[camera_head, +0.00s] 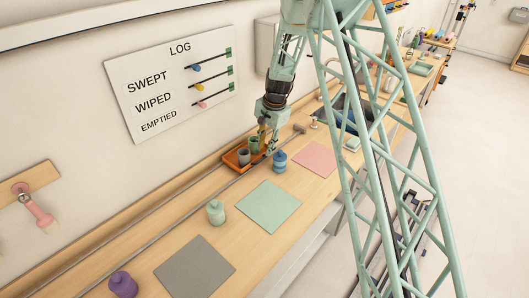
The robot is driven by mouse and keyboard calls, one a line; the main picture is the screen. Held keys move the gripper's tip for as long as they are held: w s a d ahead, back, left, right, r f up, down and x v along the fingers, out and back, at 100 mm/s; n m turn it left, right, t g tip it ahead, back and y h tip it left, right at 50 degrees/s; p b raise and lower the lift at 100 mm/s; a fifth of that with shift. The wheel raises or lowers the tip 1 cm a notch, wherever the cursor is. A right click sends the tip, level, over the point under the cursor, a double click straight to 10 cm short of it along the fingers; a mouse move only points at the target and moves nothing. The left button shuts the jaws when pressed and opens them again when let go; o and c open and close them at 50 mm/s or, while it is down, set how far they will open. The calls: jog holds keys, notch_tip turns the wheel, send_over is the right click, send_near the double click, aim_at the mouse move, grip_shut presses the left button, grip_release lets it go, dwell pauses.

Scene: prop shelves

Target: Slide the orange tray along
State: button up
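The orange tray (231,161) lies on the wooden counter near the wall. A dark grey cup (243,157) and a green cup (254,144) stand on it. My gripper (267,147) points down at the tray's right end, beside the green cup. It partly hides that end. A yellowish piece shows between the gripper and the green cup; I cannot tell what it is. The fingers are too small to tell whether they are open, or whether they touch the tray.
Thin rails (150,245) run along the counter by the tray. A blue jar (280,160), a pale green jar (216,212) and a purple jar (123,285) stand in front. Pink (314,159), green (268,207) and grey (195,268) mats lie flat. A log board (170,85) hangs above.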

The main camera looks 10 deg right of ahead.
notch_tip(320, 180, up, 7)
jog(key=s, duration=0.1)
jog(key=shift+d+f, duration=0.2)
jog(key=shift+d, duration=0.1)
jog(key=shift+c, duration=0.9)
